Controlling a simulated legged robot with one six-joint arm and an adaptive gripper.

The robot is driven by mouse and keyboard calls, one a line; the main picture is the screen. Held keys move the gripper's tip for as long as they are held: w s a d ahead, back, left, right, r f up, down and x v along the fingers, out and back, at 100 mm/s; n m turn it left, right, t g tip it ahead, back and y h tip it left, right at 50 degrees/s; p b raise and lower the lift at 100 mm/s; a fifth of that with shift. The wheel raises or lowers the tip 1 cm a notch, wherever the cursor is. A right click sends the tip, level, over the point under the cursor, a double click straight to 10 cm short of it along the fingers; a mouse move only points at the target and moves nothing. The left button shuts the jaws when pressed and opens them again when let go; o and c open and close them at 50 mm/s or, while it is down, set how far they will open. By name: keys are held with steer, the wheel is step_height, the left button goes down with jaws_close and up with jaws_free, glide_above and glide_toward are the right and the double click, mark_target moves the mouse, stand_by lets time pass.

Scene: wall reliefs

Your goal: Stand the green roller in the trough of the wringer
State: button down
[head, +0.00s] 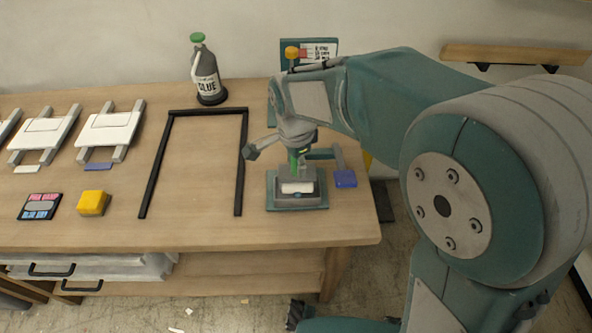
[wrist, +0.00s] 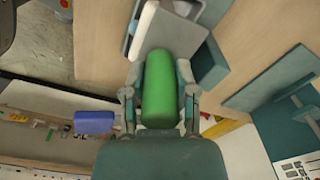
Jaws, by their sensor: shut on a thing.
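The green roller (wrist: 160,92) is between the two fingers of my gripper (wrist: 159,80) in the wrist view. Only a thin green strip of the roller (head: 293,160) shows in the head view. My gripper (head: 298,150) is shut on it, pointing down over the wringer. The wringer (head: 297,204) is a grey body on a teal base near the table's right end. Part of it shows at the top of the wrist view (wrist: 141,30), close to the roller's far end. I cannot tell whether the roller touches the trough.
A black frame (head: 240,165) lies to the left. A glue bottle (head: 207,78) stands at the back. A yellow block (head: 93,203) and white-topped racks (head: 108,132) are further left. The table inside the frame is clear.

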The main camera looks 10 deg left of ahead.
step_height(320, 180, down, 3)
steer(key=shift+s+d+r, duration=0.1)
steer(key=shift+s+r, duration=0.05)
steer(key=shift+r, duration=0.05)
steer(key=shift+s+d+f, duration=0.15)
steer(key=shift+s, duration=0.05)
steer(key=shift+c, duration=2)
jaws_free()
steer(key=r, duration=1.2)
steer(key=shift+w+a, duration=0.2)
steer(key=shift+a, duration=0.15)
steer(key=shift+r, duration=0.1)
